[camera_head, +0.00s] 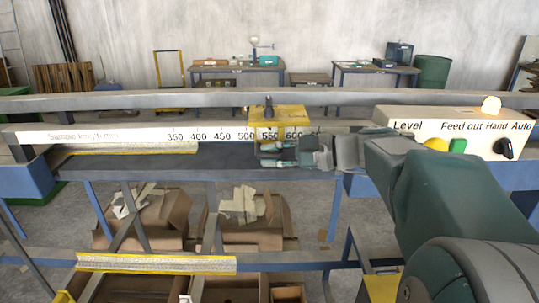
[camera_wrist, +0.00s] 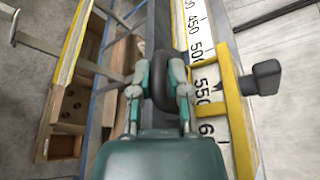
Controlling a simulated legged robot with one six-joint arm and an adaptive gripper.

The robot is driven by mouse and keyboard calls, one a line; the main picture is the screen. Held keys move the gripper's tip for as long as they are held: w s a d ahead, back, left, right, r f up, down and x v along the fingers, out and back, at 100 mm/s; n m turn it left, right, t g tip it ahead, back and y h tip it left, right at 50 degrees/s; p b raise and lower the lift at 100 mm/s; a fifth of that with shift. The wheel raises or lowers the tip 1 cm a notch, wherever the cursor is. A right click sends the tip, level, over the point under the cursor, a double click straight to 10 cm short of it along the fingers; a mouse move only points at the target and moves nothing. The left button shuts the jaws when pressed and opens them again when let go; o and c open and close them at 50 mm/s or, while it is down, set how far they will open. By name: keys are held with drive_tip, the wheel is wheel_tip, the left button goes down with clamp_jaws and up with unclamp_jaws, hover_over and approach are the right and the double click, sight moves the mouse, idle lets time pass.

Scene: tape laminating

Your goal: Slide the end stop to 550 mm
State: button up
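The end stop (camera_head: 289,112) is a yellow bracket on the white millimetre scale (camera_head: 80,136), with a dark knob on top. Its frame sits around the 550 mark, with 600 close to its right side in the head view. In the wrist view the yellow frame (camera_wrist: 232,92) lies right of my fingers, and the 550 shows beside it. My gripper (camera_head: 275,155) is at the front lower side of the stop. In the wrist view my gripper (camera_wrist: 160,80) has its fingers on both sides of a dark rounded handle (camera_wrist: 160,65), seemingly touching it. The stop's exact reading edge is unclear.
A control box (camera_head: 445,125) with buttons and a black switch stands to the right, behind my arm. A long grey rail (camera_head: 150,102) runs behind the scale. Cardboard boxes (camera_head: 150,218) lie under the bench. The scale left of the stop is clear.

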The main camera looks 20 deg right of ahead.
sight(271, 108)
drive_tip(key=o, duration=0.4)
drive_tip(key=shift+f, duration=0.3)
drive_tip(key=shift+r, duration=0.15)
wheel_tip(271, 108, up, 10)
drive_tip(key=shift+w+f, duration=0.1)
drive_tip(key=shift+a, duration=0.1)
drive_tip(key=s+a+f+n+g+h, duration=0.1)
drive_tip(key=s+f+n+h, duration=0.3)
drive_tip(key=s+f, duration=0.2)
drive_tip(key=s+a+f+n+g+h, duration=0.1)
drive_tip(key=s+f+n+h, duration=0.3)
drive_tip(key=f, duration=0.6)
drive_tip(key=s+a+f+n+g+h, duration=0.1)
drive_tip(key=s+a+f+n+h, duration=0.1)
drive_tip(key=s+f+n+h, duration=0.2)
drive_tip(key=shift+s+a+f+n+g, duration=0.15)
drive_tip(key=shift+s+f+n, duration=0.35)
drive_tip(key=shift+s+f, duration=0.65)
drive_tip(key=shift+s+d+f+n+g, duration=0.15)
drive_tip(key=shift+s+f+n, duration=0.35)
drive_tip(key=shift+s+f, duration=0.6)
